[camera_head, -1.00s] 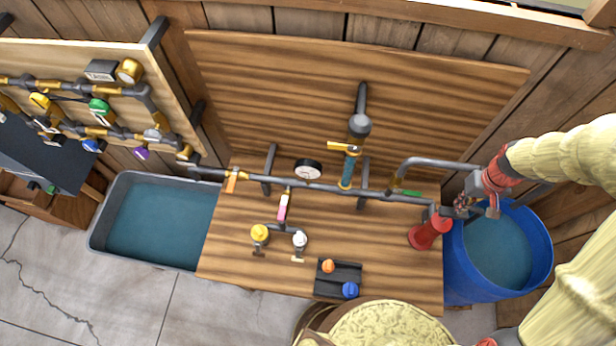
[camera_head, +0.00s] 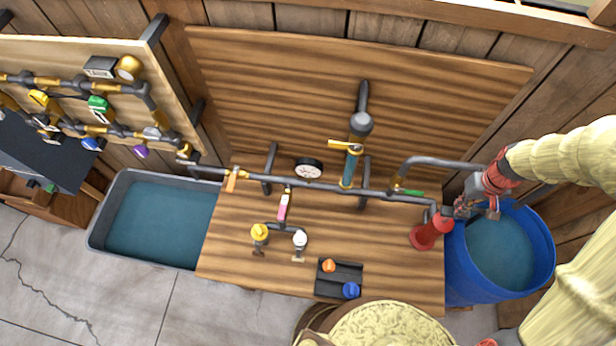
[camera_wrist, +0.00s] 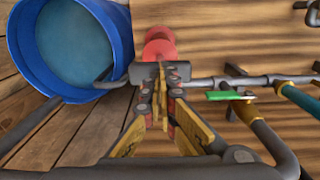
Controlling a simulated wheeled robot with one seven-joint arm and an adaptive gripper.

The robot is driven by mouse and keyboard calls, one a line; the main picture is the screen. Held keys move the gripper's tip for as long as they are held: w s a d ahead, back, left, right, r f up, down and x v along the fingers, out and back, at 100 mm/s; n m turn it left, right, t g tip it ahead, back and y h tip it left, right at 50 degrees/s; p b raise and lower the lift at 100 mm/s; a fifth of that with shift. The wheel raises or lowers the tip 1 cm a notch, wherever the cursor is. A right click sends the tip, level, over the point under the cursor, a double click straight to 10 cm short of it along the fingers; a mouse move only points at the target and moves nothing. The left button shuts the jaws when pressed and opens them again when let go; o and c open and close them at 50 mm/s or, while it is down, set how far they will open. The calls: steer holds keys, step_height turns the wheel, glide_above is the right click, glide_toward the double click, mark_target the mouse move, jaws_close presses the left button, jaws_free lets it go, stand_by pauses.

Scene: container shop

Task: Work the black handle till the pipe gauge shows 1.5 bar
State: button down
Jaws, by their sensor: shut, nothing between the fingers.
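The pipe gauge (camera_head: 308,168) is a round black dial with a white face on the pipe over the wooden bench. Its needle is too small to read. A red pump (camera_head: 425,237) stands at the bench's right end; it also shows in the wrist view (camera_wrist: 160,46). The black handle (camera_wrist: 143,73) is a dark bar across the red pump in the wrist view. My gripper (camera_head: 463,209) is beside the red pump, near the blue barrel. In the wrist view my gripper (camera_wrist: 162,88) is shut and empty, its tips at the bar; I cannot tell whether they touch.
A blue barrel (camera_head: 549,262) of water stands right of the bench (camera_head: 225,235). A grey water tank (camera_head: 100,225) stands left. A grey pipe (camera_head: 440,162) and a green-handled valve (camera_head: 411,193) lie close to my arm. Yellow and white taps and a black tray (camera_head: 338,282) sit in front.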

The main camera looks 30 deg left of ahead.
steer(key=shift+f+b, duration=1.65)
steer(key=shift+f, duration=0.9)
steer(key=shift+r+p, duration=2)
steer(key=shift+r, duration=1.25)
steer(key=shift+f, duration=0.15)
